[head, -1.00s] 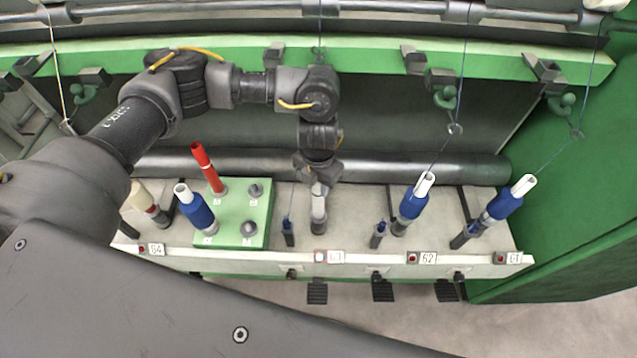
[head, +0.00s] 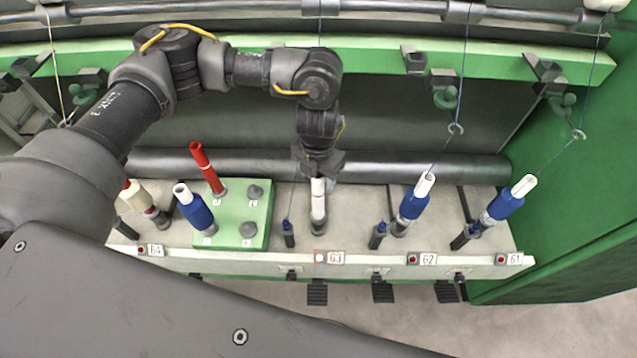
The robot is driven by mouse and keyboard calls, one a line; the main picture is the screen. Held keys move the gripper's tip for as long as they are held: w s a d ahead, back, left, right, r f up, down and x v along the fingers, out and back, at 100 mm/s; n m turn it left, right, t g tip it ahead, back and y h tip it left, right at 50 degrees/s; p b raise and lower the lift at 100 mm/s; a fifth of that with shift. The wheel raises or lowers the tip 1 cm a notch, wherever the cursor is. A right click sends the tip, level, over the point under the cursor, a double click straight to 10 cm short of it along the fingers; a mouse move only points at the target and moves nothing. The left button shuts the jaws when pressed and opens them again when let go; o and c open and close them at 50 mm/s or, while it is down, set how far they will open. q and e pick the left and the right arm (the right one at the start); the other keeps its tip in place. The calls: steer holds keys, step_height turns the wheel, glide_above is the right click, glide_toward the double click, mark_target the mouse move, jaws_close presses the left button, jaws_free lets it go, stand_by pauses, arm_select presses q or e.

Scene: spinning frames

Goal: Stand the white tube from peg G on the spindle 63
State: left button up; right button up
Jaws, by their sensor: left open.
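A white tube (head: 318,200) stands upright on the spindle 63 (head: 318,228), behind the label 63 (head: 335,258). My left gripper (head: 321,178) is open, just above and around the top end of the tube. I cannot tell whether a finger still touches it. The green peg board (head: 232,212) stands to the left, with two bare grey pegs on its right side. Its peg letters are too small to read surely. My right gripper is not in view.
The board also holds a red tube (head: 207,168) and a blue-wound tube (head: 194,209). Blue-wound bobbins stand at 62 (head: 414,200) and 61 (head: 506,202), with threads rising from them. A cream bobbin (head: 140,196) stands at 64. A grey roller (head: 430,168) runs behind.

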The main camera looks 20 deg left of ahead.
arm_select(q)
step_height(320, 180, up, 7)
steer(key=shift+r+b, duration=0.15)
steer(key=shift+b, duration=0.3)
steer(key=shift+d, duration=0.1)
stand_by(0.5)
